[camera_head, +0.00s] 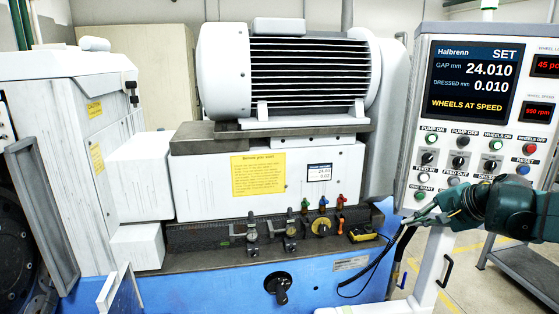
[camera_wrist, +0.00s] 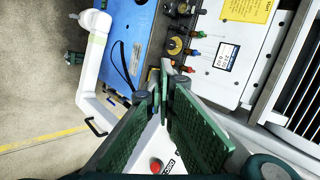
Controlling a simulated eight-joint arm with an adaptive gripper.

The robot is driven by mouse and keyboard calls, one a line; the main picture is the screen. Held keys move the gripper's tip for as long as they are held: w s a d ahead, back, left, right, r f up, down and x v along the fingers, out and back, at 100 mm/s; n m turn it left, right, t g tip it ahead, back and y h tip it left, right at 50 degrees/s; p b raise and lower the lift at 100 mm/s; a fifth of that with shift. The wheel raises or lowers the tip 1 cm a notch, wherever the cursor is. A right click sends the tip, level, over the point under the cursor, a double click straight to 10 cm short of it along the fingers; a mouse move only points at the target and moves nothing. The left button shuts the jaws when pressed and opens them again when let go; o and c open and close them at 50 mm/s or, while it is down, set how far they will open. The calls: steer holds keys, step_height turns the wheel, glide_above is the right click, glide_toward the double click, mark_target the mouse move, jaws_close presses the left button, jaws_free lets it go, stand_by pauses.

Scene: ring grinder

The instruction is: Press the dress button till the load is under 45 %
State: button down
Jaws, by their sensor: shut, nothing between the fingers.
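The control panel (camera_head: 412,150) stands at the right in the head view. Its screen (camera_head: 472,82) reads gap 24.010 mm, dressed 0.010 mm and "WHEELS AT SPEED". The red wheel load display (camera_head: 547,66) reads 45 pc and is cut by the picture edge. I cannot make out the dress button; my arm covers part of the lower button rows. My green gripper (camera_head: 410,221) is shut and empty, its tip at the panel's lower left corner. In the wrist view the fingertips of my gripper (camera_wrist: 164,78) meet; a red button (camera_wrist: 156,165) shows between the fingers.
The grinder's motor (camera_head: 290,75) and white housing (camera_head: 203,185) stand left of the panel. Valves (camera_head: 322,203) and a yellow device (camera_head: 362,233) with a black cable are on its ledge. A grey metal table (camera_head: 520,262) stands at the lower right.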

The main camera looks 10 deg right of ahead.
steer(key=s+d+r+m+t+p, duration=0.2)
steer(key=d+m, duration=0.1)
steer(key=d, duration=1.1)
steer(key=s+d+r+m+t+p, duration=0.1)
steer(key=s+d+r+m, duration=0.1)
steer(key=d, duration=1.2)
steer(key=shift+d+r+m+t+h+p, duration=0.15)
steer(key=shift+r+m+t+h+p, duration=0.25)
steer(key=shift+r+m, duration=0.15)
steer(key=shift+w, duration=0.15)
steer(key=w+d, duration=0.4)
steer(key=w, duration=0.3)
steer(key=shift+d, duration=0.35)
steer(key=shift+w+d, duration=0.55)
steer(key=shift+w, duration=0.25)
stand_by(1.2)
stand_by(0.4)
steer(key=shift+s+a+b, duration=0.4)
steer(key=shift+s+a, duration=0.1)
steer(key=shift+s, duration=0.25)
